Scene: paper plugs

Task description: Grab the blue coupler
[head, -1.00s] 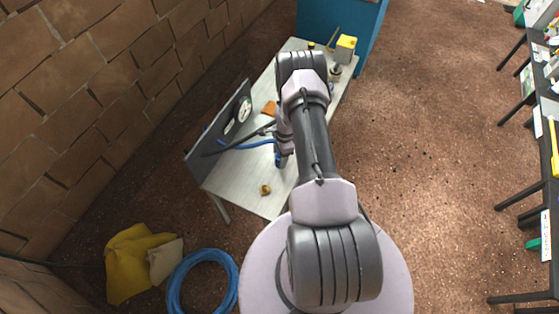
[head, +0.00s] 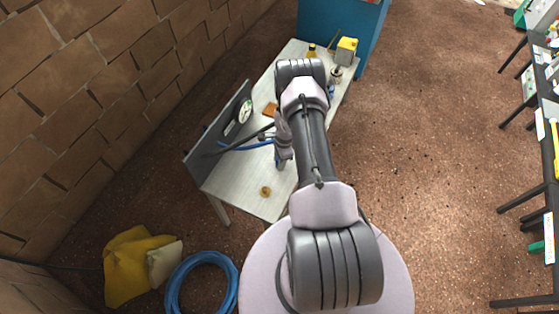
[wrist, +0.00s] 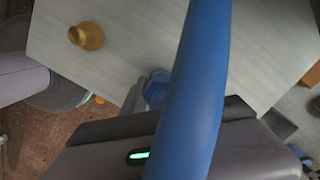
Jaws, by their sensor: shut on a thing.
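The blue coupler (wrist: 155,88) shows partly in the wrist view, at the far edge of my gripper. A thick blue hose (wrist: 195,80) runs up across that view, close to the camera, and hides much of the jaws. In the head view the blue hose (head: 248,147) runs from the upright panel to my gripper (head: 284,165), which is low over the table. My gripper is shut on the blue coupler. The coupler is hidden in the head view, and the fingertips are mostly hidden in the wrist view.
A brass fitting (head: 265,191) stands on the pale table (head: 235,182) near its front end; it also shows in the wrist view (wrist: 88,36). The grey panel (head: 222,135) with a gauge stands along the left edge. A yellow-topped device (head: 346,50) is at the far end.

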